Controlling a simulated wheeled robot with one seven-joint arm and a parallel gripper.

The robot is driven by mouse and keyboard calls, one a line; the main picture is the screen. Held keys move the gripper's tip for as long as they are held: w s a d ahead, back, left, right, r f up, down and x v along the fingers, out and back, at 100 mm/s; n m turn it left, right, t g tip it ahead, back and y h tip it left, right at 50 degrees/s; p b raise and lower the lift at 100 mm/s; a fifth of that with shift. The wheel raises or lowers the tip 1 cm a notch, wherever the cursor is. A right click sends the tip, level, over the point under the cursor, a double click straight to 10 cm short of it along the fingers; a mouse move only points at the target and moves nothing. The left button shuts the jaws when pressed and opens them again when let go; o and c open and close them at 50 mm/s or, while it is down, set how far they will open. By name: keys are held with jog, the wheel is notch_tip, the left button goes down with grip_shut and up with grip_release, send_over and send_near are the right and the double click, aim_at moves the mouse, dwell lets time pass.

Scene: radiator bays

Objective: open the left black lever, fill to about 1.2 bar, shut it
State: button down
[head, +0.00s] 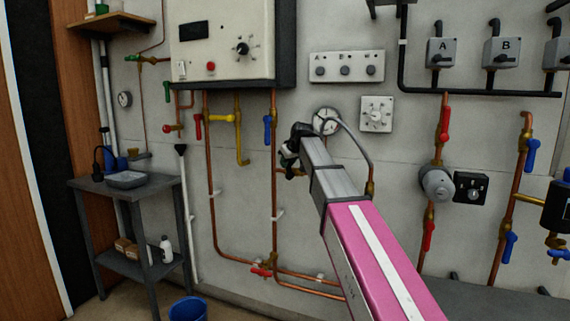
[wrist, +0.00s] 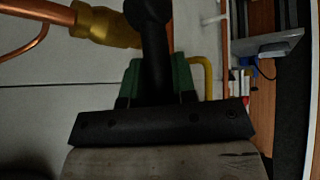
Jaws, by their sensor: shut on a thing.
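My gripper (head: 289,154) is at the wall pipes below the boiler. In the wrist view its green-padded fingers (wrist: 158,72) are closed around a black lever (wrist: 152,40). The lever sits beside a brass valve body (wrist: 106,26) on a copper pipe. In the head view my gripper and arm hide this lever. A round white pressure gauge (head: 326,119) is just above my wrist; its lower part is partly covered and its reading is too small to tell. A grey hose (head: 360,146) curves down to a brass fitting (head: 370,189) at the right, partly behind my arm.
The white boiler (head: 222,40) hangs above. Red (head: 198,127), yellow and blue (head: 267,129) handles sit on pipes to the left. More red (head: 445,123) and blue (head: 531,155) levers are at the right. A grey side table (head: 92,186) and blue bucket (head: 188,309) stand left.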

jog(key=shift+s+d+t+y, duration=0.2)
jog(key=shift+d+t+y, duration=0.25)
jog(key=shift+y, duration=0.25)
jog(key=c, duration=0.9)
grip_release()
jog(key=shift+d+r, duration=0.1)
jog(key=v, duration=1)
jog(key=shift+s+d+r, duration=0.2)
jog(key=shift+s, duration=0.05)
